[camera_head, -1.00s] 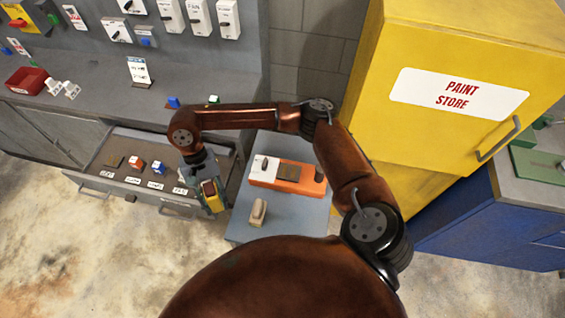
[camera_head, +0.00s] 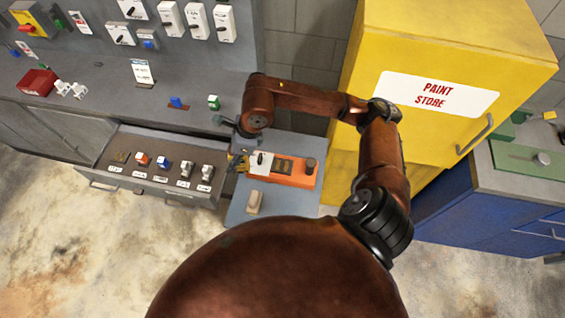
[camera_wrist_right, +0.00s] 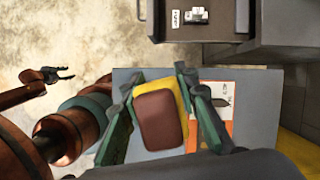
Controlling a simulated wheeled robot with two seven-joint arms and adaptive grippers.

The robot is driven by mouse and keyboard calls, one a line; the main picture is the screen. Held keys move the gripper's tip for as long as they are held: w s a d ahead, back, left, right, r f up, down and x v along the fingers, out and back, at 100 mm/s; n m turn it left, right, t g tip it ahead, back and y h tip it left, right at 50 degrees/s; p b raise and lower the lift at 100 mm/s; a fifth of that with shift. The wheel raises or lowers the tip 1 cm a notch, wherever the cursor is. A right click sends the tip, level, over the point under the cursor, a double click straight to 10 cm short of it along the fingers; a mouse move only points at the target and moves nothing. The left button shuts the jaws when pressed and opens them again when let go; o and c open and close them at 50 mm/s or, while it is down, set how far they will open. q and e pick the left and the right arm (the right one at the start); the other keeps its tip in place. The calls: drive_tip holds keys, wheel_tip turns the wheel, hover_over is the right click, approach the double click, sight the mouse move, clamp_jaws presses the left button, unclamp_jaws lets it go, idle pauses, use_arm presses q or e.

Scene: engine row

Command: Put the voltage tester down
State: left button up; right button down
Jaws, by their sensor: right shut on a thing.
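The voltage tester, a yellow block with a brown face, is in my right gripper (camera_wrist_right: 152,112). In the right wrist view the tester (camera_wrist_right: 160,120) lies between the two green-sided fingers. In the head view the tester (camera_head: 237,163) is small and partly hidden by my right gripper (camera_head: 238,155), near the left end of an orange tray (camera_head: 296,181) on a blue-grey table (camera_head: 290,205). I cannot tell whether the tester touches anything below. My left gripper (camera_wrist_right: 66,73) shows in the right wrist view, fingers apart and empty, over the floor.
An open drawer (camera_head: 115,181) with several small labelled parts is left of the table. The orange tray bears a white card, a dark plate and a round knob. A beige object (camera_head: 254,203) lies in front of it. A yellow paint cabinet (camera_head: 440,60) stands at the right.

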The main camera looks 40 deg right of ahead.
drive_tip(key=r+m, duration=0.1)
drive_tip(key=d+r+m, duration=0.1)
drive_tip(key=shift+s+d+m+t+h+p, duration=0.1)
drive_tip(key=shift+d+m+t+h+p, duration=0.2)
drive_tip(key=shift+t+p, duration=0.1)
drive_tip(key=shift+d, duration=0.2)
drive_tip(key=s+d+f+p, duration=0.2)
drive_tip(key=d+f+p, duration=0.15)
drive_tip(key=d, duration=0.55)
hover_over(277, 164)
drive_tip(key=f, duration=0.6)
drive_tip(key=shift+a, duration=0.3)
drive_tip(key=f+p, duration=0.2)
drive_tip(key=f, duration=0.1)
drive_tip(key=shift+s+d, duration=0.1)
drive_tip(key=shift+d, duration=0.1)
drive_tip(key=shift+f, duration=0.25)
use_arm(q)
wheel_tip(277, 164, up, 6)
drive_tip(key=s, duration=0.1)
drive_tip(key=shift+s+r, duration=0.15)
drive_tip(key=shift+r, duration=0.05)
drive_tip(key=shift+f, duration=0.1)
use_arm(e)
drive_tip(key=shift+f, duration=0.1)
